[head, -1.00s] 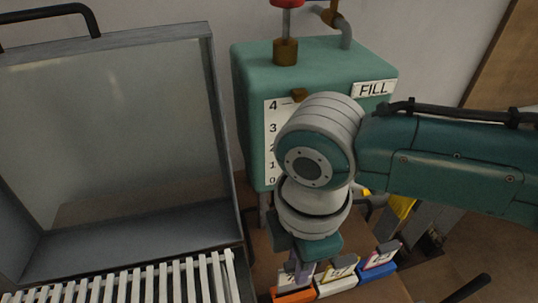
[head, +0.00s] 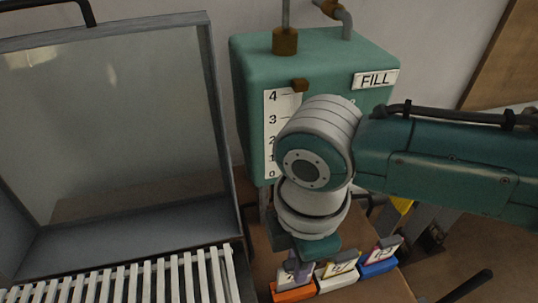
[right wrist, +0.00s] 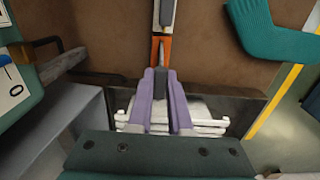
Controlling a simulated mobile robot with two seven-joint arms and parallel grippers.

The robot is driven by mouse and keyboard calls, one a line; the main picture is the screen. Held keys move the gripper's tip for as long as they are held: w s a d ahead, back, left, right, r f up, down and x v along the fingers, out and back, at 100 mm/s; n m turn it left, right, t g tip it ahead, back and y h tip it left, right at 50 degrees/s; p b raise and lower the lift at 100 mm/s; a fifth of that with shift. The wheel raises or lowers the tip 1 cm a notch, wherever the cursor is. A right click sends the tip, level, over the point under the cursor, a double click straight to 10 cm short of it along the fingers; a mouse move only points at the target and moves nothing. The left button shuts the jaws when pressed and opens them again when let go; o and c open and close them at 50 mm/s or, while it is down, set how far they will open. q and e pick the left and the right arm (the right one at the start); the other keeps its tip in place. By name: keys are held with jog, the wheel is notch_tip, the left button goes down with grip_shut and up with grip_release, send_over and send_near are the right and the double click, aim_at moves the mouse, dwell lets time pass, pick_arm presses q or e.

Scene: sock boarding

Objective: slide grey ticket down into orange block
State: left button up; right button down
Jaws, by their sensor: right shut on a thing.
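My right gripper (head: 297,270) points down over the orange block (head: 292,291) at the front. In the right wrist view, its purple fingers (right wrist: 160,90) are shut on the dark grey ticket (right wrist: 159,84), held upright between them. The orange block (right wrist: 160,50) shows as a narrow strip just beyond the fingertips. The ticket's lower edge is hidden, so I cannot tell whether it is inside the block's slot. My left gripper is not in view.
Beside the orange block stand a white block (head: 338,284) and a blue block (head: 379,267), each with an upright ticket. A teal tank (head: 252,110) marked FILL is behind. A slatted white rack (head: 130,285) and a grey lidded box (head: 218,130) are at left.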

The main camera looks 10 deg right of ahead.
jog(key=shift+f+b, duration=0.9)
jog(key=shift+f, duration=0.3)
jog(key=c, duration=0.8)
grip_release()
jog(key=shift+o, duration=0.2)
notch_tip(320, 180, up, 9)
jog(key=shift+r+p, duration=0.1)
jog(key=shift+p, duration=1.1)
jog(key=shift+r, duration=0.4)
